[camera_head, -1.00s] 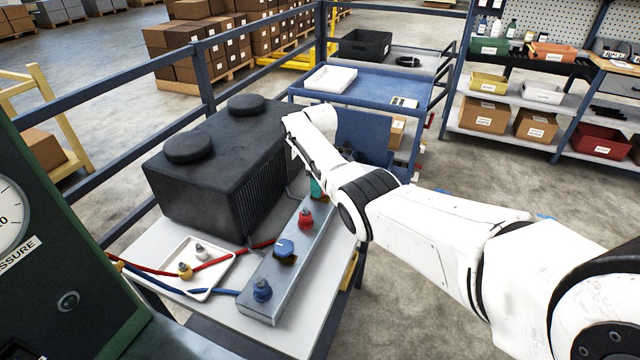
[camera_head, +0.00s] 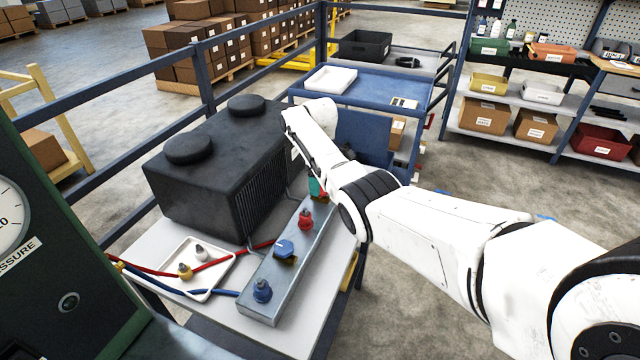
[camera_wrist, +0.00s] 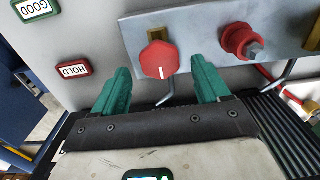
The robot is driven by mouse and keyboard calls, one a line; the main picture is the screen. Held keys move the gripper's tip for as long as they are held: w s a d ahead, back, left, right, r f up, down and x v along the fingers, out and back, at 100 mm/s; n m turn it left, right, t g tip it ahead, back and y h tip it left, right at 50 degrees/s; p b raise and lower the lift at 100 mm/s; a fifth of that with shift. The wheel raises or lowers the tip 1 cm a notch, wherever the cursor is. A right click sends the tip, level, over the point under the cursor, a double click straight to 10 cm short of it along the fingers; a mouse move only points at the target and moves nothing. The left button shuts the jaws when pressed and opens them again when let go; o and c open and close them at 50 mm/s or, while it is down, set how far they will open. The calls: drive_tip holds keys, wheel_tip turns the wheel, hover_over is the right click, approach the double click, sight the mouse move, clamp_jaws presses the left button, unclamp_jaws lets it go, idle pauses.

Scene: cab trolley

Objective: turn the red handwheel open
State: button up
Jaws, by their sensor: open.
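The red handwheel (camera_wrist: 159,60) has a white line on its face and sits at the edge of a grey metal block (camera_wrist: 200,35) in the wrist view. My gripper (camera_wrist: 162,78) is open, with one green finger on each side of the handwheel's lower part and gaps showing on both sides. I cannot tell how deep the fingertips reach. In the head view my gripper (camera_head: 315,186) hangs over the far end of the block, and my arm hides most of the handwheel.
A red fitting (camera_wrist: 240,40) is right of the handwheel; it also shows in the head view (camera_head: 305,219). GOOD and HOLD tags (camera_wrist: 73,71) lie left.

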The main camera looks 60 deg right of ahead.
wheel_tip(320, 180, up, 9)
drive_tip(key=shift+b, duration=0.3)
idle(0.6)
